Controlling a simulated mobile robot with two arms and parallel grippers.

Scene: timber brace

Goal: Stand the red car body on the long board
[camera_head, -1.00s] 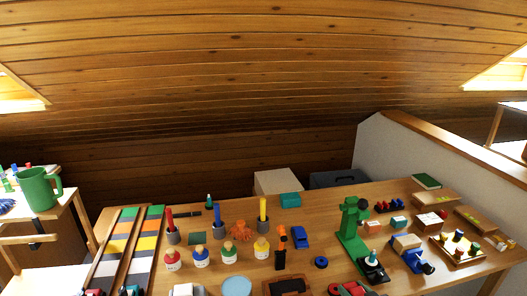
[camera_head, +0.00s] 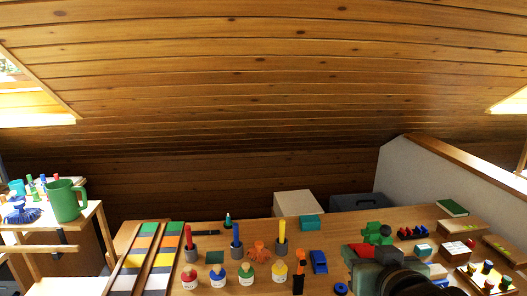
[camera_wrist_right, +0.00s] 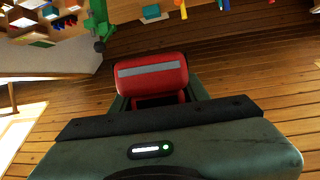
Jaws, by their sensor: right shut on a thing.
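My right gripper (camera_head: 366,258) is low at the right of the head view. It is shut on the red car body (camera_head: 362,249), of which only a small red part shows there. In the right wrist view the red car body (camera_wrist_right: 152,82) has a grey stripe across it and sits between the fingers of the right gripper (camera_wrist_right: 155,98); its lower part is hidden. Long strips with coloured patches (camera_head: 163,258) lie at the table's left; I cannot tell whether one is the long board. My left gripper is not in view.
The table (camera_head: 345,232) holds many toys: pots, peg holders, an orange octopus (camera_head: 257,250), a blue car (camera_head: 318,262) and a green stand (camera_head: 377,232) behind my right gripper. A green mug (camera_head: 66,200) stands on a side table. The wrist view shows wooden floor (camera_wrist_right: 265,85) below.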

